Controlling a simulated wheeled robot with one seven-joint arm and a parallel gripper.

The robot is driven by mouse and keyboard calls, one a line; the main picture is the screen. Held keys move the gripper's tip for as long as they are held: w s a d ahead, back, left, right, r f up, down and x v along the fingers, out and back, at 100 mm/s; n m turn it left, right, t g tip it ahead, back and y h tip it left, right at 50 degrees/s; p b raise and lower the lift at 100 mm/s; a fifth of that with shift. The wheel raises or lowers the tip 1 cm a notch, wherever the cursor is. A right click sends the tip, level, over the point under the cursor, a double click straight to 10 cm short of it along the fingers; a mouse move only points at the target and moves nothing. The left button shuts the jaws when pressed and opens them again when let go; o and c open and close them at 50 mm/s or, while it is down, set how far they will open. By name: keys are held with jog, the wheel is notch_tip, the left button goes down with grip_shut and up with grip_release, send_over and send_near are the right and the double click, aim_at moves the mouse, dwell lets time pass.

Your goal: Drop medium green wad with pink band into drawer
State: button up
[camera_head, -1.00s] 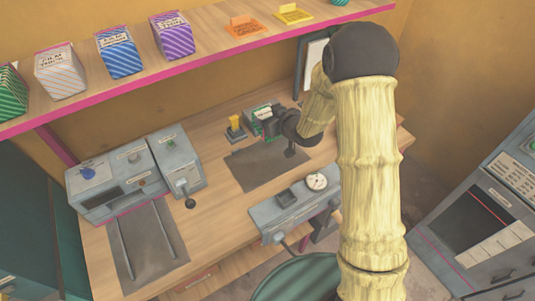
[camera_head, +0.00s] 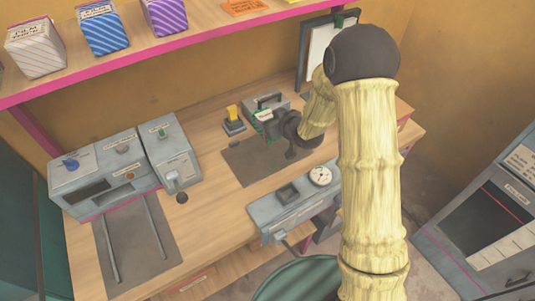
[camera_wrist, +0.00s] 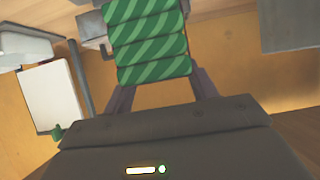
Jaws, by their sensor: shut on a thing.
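A green wad (camera_wrist: 150,45) with diagonal light and dark stripes sits between the fingers of my gripper (camera_wrist: 158,80) in the wrist view. The gripper is shut on it. No pink band shows on the faces in view. In the head view my gripper (camera_head: 270,120) is over the back of the workbench, beside a grey device with a handle (camera_head: 268,102); a bit of green shows there, and the wad is mostly hidden. A drawer front (camera_head: 190,284) with a label shows low on the bench's front; I cannot tell whether it is the task's drawer.
A yellow-topped switch (camera_head: 233,116) stands left of my gripper. A grey box with a dial (camera_head: 293,203) stands at the bench's front edge. Grey machines (camera_head: 120,165) fill the bench's left. A shelf (camera_head: 190,42) with film boxes runs above. A dark mat (camera_head: 245,163) lies clear.

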jog(key=shift+f+p, duration=0.5)
jog(key=shift+f, duration=2.35)
jog(key=shift+f, duration=0.1)
jog(key=shift+f+p, duration=0.4)
jog(key=shift+f, duration=1.6)
jog(key=shift+a, duration=0.1)
jog(key=shift+f, duration=0.15)
jog(key=o, duration=1)
